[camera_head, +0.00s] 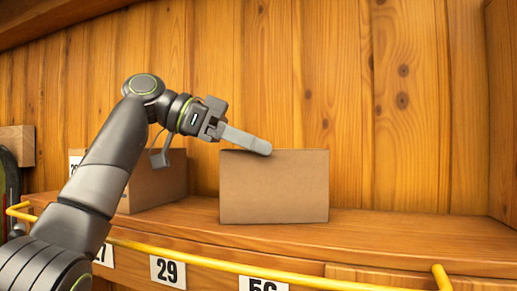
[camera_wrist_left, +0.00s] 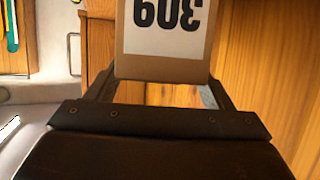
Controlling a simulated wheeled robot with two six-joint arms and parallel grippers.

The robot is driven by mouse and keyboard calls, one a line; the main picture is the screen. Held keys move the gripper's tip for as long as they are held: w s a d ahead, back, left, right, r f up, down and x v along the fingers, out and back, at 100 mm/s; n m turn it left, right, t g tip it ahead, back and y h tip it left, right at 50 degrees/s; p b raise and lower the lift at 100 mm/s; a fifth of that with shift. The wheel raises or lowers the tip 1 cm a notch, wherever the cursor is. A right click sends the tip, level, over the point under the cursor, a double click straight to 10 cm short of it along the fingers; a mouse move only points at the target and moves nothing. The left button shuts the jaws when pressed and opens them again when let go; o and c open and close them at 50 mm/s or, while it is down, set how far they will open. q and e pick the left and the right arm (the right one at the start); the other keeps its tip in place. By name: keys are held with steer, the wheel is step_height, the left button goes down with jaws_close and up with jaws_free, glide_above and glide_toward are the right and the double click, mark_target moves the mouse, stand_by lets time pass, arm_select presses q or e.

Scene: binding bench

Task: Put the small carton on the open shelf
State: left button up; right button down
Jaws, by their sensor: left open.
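Two brown cartons stand on the wooden shelf (camera_head: 400,240) in the head view. One plain carton (camera_head: 274,187) is in the middle; the other carton (camera_head: 155,188) is to its left, partly hidden by my arm. I cannot tell from size alone which is the small carton. My left gripper (camera_head: 213,150) is open, one finger by the left carton and the other across the top edge of the middle one. In the left wrist view, a carton (camera_wrist_left: 163,67) with an upside-down number label shows ahead, between the open fingers (camera_wrist_left: 160,92). Contact is unclear.
A yellow rail (camera_head: 230,266) runs along the shelf's front, above number labels such as 29 (camera_head: 168,271). A wooden plank wall (camera_head: 340,80) closes the back, and a side wall (camera_head: 502,110) stands at the right. The shelf right of the middle carton is clear.

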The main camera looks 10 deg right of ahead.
arm_select(q)
steer(key=v, duration=1.1)
steer(key=shift+a, duration=0.1)
